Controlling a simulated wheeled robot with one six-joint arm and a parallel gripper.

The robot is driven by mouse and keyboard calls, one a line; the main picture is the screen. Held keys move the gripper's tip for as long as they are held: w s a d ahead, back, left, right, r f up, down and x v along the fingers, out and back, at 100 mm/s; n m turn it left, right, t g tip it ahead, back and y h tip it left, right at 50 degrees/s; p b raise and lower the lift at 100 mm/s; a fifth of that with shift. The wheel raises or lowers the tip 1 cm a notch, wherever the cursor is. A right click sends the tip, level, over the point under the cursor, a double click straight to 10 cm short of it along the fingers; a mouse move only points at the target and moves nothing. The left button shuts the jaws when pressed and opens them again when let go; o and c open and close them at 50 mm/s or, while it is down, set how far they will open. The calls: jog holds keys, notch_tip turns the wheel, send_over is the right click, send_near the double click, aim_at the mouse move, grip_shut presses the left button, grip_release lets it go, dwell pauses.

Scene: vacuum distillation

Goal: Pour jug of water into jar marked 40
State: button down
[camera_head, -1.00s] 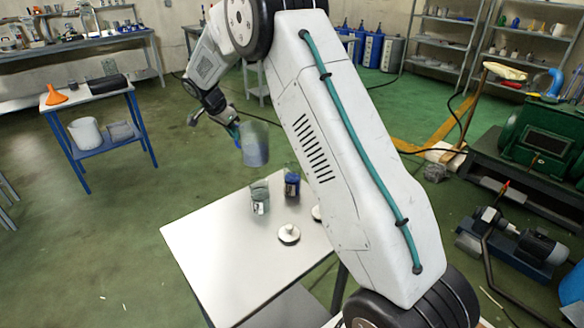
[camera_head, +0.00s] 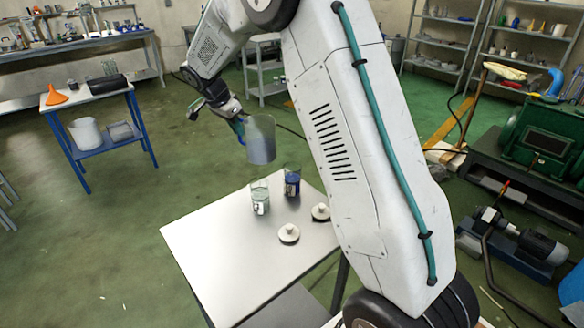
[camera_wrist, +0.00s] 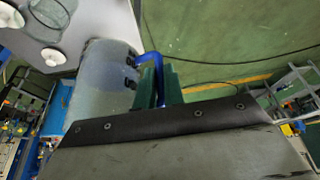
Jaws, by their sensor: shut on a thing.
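My gripper (camera_head: 240,128) is shut on the blue handle (camera_wrist: 152,62) of a translucent jug (camera_head: 262,142). The jug is held in the air, roughly upright, above the far end of the white table. In the wrist view the jug (camera_wrist: 98,82) is left of the green fingers (camera_wrist: 160,85). A clear glass jar (camera_head: 260,198) with a pale label stands on the table just below the jug. A jar with dark blue contents (camera_head: 292,184) stands to its right. The number on either label is too small to read.
Two round white lids, one (camera_head: 289,234) in front of the jars and one (camera_head: 320,212) to the right, lie on the white table (camera_head: 215,250). The table's front left is bare. A blue side table (camera_head: 90,97) stands apart at left.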

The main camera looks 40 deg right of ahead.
aim_at(246, 139)
jog(key=s, duration=0.3)
jog(key=s+a+r, duration=0.1)
jog(key=s, duration=0.5)
jog(key=shift+s+a+r, duration=0.15)
jog(key=shift+s+a, duration=0.05)
jog(key=shift+a, duration=0.15)
jog(key=shift+s+a, duration=0.1)
jog(key=shift+s, duration=0.35)
